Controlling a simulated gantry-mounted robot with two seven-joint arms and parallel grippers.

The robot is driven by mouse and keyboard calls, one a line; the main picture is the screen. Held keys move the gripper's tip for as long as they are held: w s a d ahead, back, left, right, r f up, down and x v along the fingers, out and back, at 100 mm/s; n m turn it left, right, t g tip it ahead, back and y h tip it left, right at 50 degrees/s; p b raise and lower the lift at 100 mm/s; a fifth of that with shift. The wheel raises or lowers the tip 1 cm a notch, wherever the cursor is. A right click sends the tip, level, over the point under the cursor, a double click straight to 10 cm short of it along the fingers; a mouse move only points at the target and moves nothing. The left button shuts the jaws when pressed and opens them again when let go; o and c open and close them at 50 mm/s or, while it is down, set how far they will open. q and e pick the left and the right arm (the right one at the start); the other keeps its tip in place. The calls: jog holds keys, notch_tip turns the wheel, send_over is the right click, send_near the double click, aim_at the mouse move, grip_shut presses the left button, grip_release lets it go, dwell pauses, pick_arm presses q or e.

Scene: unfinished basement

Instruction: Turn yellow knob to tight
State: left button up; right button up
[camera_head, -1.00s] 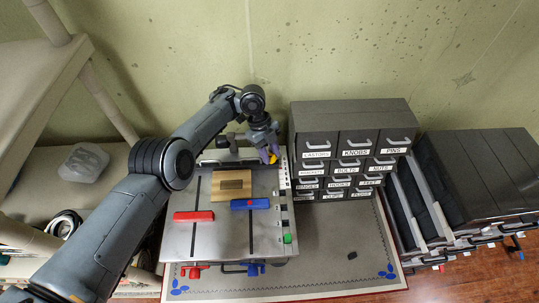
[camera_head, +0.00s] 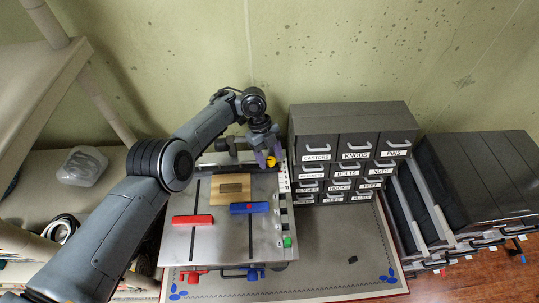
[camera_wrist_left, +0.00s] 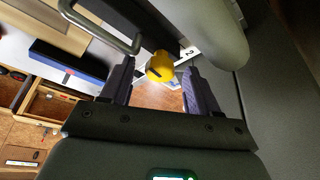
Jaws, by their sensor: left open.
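The yellow knob (camera_head: 271,162) is at the back right of a grey metal panel (camera_head: 230,245), beside a white marked strip (camera_head: 283,180). My left gripper (camera_head: 267,160) is open at the knob. In the left wrist view the yellow knob (camera_wrist_left: 160,66) shows between the two spread fingers of the gripper (camera_wrist_left: 159,72), with a dark slot or mark on its face and gaps seen on both sides. A white label reading "2" (camera_wrist_left: 189,53) is close by it. The "tight" marking is not readable. My right gripper is not in view.
The panel carries a red bar (camera_head: 193,219), a blue bar (camera_head: 249,208), a wooden block (camera_head: 232,189) and a green piece (camera_head: 287,241). A labelled drawer cabinet (camera_head: 350,120) stands close on the right. The mat (camera_head: 325,240) in front of it is mostly clear.

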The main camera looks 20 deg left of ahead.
pick_arm(q)
jog(key=shift+r, duration=0.15)
jog(key=v, duration=1)
jog(key=shift+a+r, duration=0.2)
